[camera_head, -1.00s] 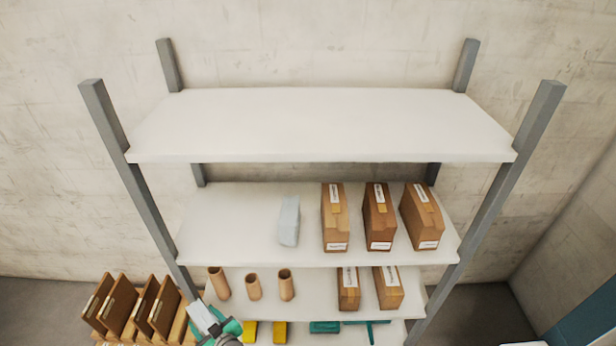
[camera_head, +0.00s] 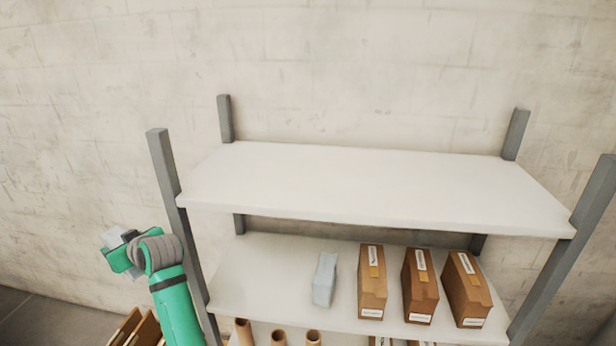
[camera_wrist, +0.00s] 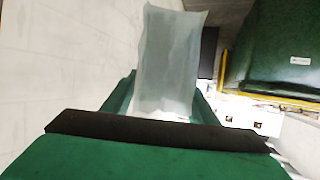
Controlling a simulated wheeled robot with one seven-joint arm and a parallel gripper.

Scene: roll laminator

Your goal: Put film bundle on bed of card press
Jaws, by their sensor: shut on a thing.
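My gripper (camera_head: 122,254) is up at the left of the shelf rack in the head view. It is shut on a pale, translucent film bundle (camera_wrist: 167,60), which stands out between the green fingers in the wrist view. A small pale part of the bundle (camera_head: 112,237) also shows in the head view, at the gripper. The bundle is clear of the shelves. I cannot identify the card press or its bed; a large dark green body (camera_wrist: 285,50) with a yellow edge shows at the right of the wrist view, but I cannot tell what it is.
The rack's top shelf (camera_head: 370,185) is bare. The shelf below holds a pale, wrapped block (camera_head: 325,280) and brown boxes (camera_head: 371,285). Cardboard tubes (camera_head: 277,339) stand lower down. A grey rack post (camera_head: 165,175) rises just right of my arm.

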